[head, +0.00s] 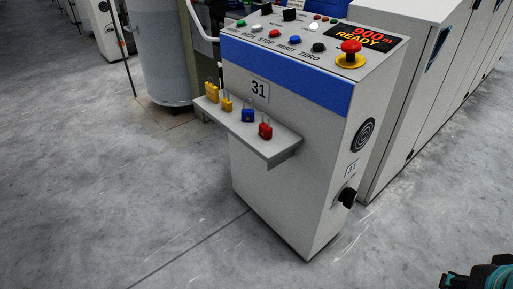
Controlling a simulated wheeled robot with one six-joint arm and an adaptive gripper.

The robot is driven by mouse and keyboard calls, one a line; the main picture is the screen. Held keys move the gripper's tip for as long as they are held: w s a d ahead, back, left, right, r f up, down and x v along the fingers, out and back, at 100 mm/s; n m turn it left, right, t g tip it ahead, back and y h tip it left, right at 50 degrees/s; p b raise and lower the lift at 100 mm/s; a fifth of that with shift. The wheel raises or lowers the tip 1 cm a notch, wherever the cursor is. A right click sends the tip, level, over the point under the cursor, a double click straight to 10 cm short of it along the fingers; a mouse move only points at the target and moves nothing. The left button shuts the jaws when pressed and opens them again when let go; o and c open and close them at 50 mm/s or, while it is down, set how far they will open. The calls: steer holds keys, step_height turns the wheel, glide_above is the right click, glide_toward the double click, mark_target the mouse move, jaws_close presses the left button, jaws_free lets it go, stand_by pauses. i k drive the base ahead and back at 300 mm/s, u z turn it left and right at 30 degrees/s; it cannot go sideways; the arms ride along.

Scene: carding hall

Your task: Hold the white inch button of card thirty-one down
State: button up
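The control stand of card thirty-one (285,150) is grey with a blue band and the number plate 31. Its sloping top carries a row of buttons. A small white button (257,27) sits in the front row between a green one (241,22) and a red one (275,33); its label is too small to read surely. A blue button (295,40) and a black button (318,47) follow to the right. Part of my dark and teal arm shows at the bottom right corner, well away from the stand. My gripper's fingertips are not in view.
A red emergency stop (350,47) on yellow and a display (362,37) reading 900 m READY are on the top. A shelf (283,140) with several padlocks juts out in front. A black rotary switch (347,197) projects from the right side. The floor in front is clear.

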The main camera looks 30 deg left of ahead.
mark_target(258, 27)
steer(key=u, duration=1.15)
